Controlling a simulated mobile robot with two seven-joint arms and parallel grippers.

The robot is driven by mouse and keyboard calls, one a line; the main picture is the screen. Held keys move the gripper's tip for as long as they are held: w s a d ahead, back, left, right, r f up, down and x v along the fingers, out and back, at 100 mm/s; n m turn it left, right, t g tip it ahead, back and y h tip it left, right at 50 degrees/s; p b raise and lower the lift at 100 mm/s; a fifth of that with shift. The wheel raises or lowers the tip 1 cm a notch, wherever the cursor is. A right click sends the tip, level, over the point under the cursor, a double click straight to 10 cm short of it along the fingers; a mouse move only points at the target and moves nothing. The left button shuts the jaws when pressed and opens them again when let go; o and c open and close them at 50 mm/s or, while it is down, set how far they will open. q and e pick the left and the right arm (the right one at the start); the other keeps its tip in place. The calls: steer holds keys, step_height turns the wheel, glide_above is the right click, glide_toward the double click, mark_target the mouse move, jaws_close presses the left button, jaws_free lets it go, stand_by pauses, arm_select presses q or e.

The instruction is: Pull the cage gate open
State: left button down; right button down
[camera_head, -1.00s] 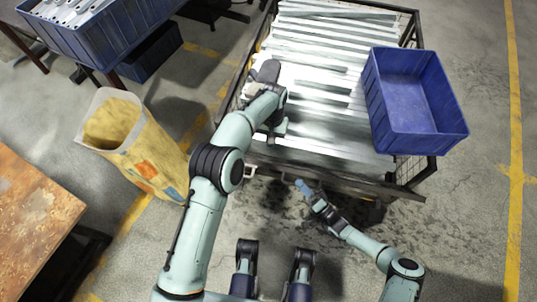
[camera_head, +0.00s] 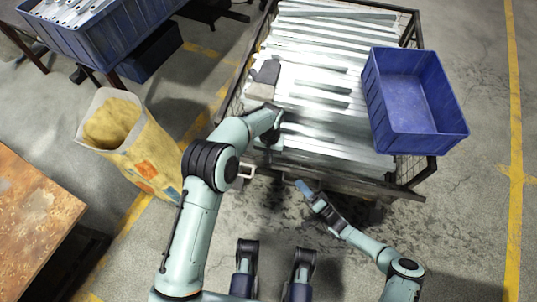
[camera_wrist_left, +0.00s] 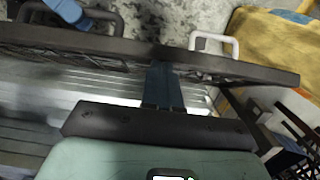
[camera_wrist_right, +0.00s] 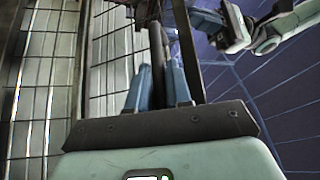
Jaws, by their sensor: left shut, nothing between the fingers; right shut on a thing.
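The wire cage (camera_head: 414,180) holds many galvanized brackets (camera_head: 310,110). Its front gate side, with a dark top rail (camera_head: 330,177), stands in line across the cage front. My right gripper (camera_head: 303,187) is at this front side, low near its middle. In the right wrist view its blue fingers (camera_wrist_right: 158,85) are shut on a dark bar (camera_wrist_right: 157,45), which looks like a dark handle (camera_wrist_left: 105,16) in the left wrist view. My left gripper (camera_wrist_left: 163,68) is shut and empty above the front rail. In the head view its fingers are mostly hidden by its arm.
A blue bin (camera_head: 420,110) sits on the cage's right side. A grey glove (camera_head: 265,72) lies on the brackets. A yellow sack (camera_head: 130,140) stands left. Floor right of the cage is clear.

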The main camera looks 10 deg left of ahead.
arm_select(q)
steer(key=shift+s+f, duration=0.35)
steer(key=shift+s, duration=0.3)
arm_select(e)
steer(key=shift+w+r, duration=0.1)
steer(key=c, duration=1.1)
jaws_free()
arm_select(q)
steer(key=shift+w, duration=0.1)
arm_select(e)
steer(key=shift+d, duration=0.1)
